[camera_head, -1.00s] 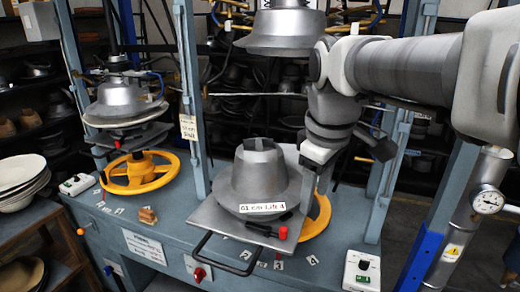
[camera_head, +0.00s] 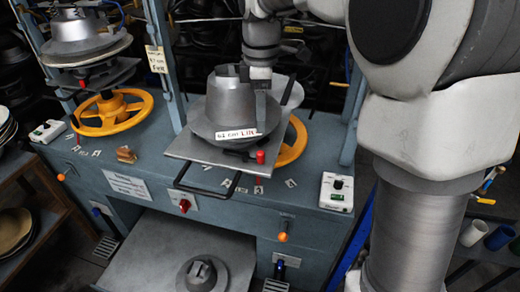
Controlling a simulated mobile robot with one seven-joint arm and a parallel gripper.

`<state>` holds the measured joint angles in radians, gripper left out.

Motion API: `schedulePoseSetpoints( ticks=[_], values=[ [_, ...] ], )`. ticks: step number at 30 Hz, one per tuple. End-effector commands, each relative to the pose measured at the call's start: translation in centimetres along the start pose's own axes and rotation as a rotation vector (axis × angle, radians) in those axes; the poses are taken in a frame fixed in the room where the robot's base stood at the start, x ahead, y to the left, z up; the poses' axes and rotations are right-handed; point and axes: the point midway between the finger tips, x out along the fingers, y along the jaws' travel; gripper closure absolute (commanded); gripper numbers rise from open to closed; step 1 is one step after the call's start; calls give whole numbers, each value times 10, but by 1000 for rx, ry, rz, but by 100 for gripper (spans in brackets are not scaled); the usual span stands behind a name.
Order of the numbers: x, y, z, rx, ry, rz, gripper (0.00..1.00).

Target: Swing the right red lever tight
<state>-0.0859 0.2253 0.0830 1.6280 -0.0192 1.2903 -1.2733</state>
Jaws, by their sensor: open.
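The right red lever (camera_head: 261,157) is a short upright red handle on a dark bar. It sits at the front right of the square metal plate (camera_head: 190,146) of the right press, just below the label on the grey hat mould (camera_head: 229,105). A similar red lever (camera_head: 84,83) shows on the left press. My gripper (camera_head: 266,96) is open, pointing down by the right side of the mould's top. It is above and behind the right red lever, apart from it. Its fingers partly overlap the mould in the picture, and whether they touch it cannot be told.
A black bar handle (camera_head: 207,191) sticks out at the plate's front. A yellow handwheel (camera_head: 293,143) is partly hidden behind the plate. A white control box (camera_head: 336,191) stands on the blue bench (camera_head: 300,205) at right.

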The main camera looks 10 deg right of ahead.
Motion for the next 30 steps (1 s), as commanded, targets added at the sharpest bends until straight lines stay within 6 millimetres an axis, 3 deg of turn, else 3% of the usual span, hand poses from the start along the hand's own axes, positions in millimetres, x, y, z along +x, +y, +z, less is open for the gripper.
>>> schedulePoseSetpoints(
  ticks=[9, 15, 21, 29, 30],
  values=[
    [70, -1, 0, 0, -1, -4, 45],
    [101, 0, 0, 0, -1, -3, 45],
    [114, 0, 0, 1, 0, 1, 45],
    [115, 0, 0, 1, 0, 1, 45],
    [115, 0, 0, 1, 0, 1, 50]
  ],
)
